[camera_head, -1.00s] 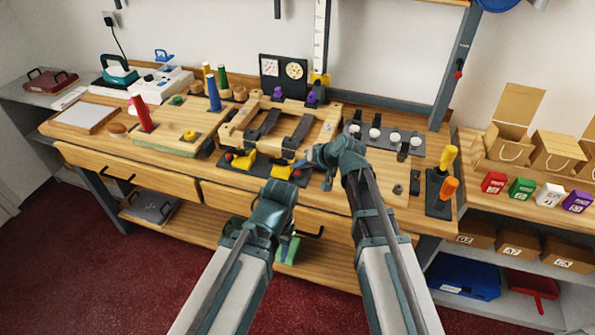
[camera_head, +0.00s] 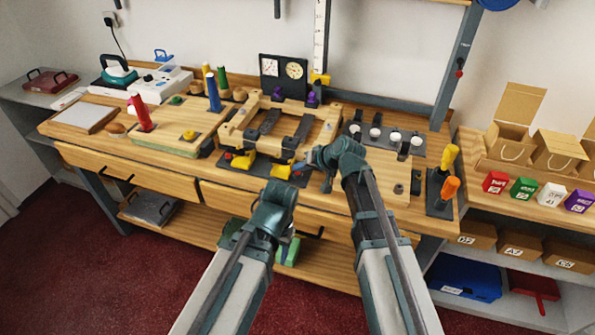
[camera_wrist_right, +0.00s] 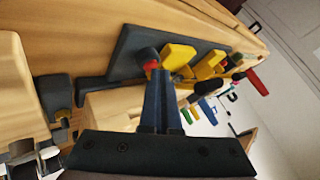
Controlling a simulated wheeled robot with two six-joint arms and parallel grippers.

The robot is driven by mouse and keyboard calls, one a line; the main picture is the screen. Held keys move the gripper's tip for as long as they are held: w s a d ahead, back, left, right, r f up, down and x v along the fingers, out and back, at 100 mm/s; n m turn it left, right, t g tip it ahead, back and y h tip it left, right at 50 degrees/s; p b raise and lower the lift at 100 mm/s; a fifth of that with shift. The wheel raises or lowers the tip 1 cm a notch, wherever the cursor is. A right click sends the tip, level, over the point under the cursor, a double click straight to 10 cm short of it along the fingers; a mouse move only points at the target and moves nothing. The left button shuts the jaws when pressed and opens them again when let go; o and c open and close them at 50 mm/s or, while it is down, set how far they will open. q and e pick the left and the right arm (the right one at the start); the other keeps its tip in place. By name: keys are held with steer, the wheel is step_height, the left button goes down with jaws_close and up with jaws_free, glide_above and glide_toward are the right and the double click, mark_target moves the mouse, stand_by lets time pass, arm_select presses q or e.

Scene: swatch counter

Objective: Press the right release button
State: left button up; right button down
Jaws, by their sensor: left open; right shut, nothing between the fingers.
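The right release button (camera_wrist_right: 150,65) is a small red cap on a dark base plate (camera_wrist_right: 122,62), beside a yellow lever (camera_wrist_right: 178,54), in the right wrist view. My right gripper (camera_wrist_right: 158,76) is shut and empty, with its fingertips right at the red cap; I cannot tell whether they touch it. In the head view this gripper (camera_head: 301,169) is at the right end of the base plate, by the right yellow lever (camera_head: 281,171), and largely covers the button. My left gripper (camera_head: 279,190) is open, low in front of the bench, apart from the fixture.
A wooden frame (camera_head: 236,129) with dark bars stands behind the levers. A second yellow lever (camera_head: 243,161) is to the left. A dark strip with white knobs (camera_head: 417,141) and a stand with yellow and orange handles (camera_head: 440,207) are on the right.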

steer(key=shift+r+p, duration=0.95)
step_height(320, 180, up, 5)
steer(key=p, duration=0.5)
stand_by(0.7)
steer(key=s+d+f+n+g+h, duration=0.1)
steer(key=s+f+g+h, duration=0.1)
steer(key=s, duration=0.6)
steer(key=s+d+f+n+g+h, duration=0.1)
steer(key=s+d+f+g+h, duration=0.1)
steer(key=s, duration=0.7)
steer(key=s+d+f+n+g+h, duration=0.1)
steer(key=s+h, duration=0.3)
steer(key=s, duration=0.4)
steer(key=shift+s+d+f+g, duration=0.4)
steer(key=shift+d+f+g, duration=0.3)
steer(key=shift+f+g, duration=0.1)
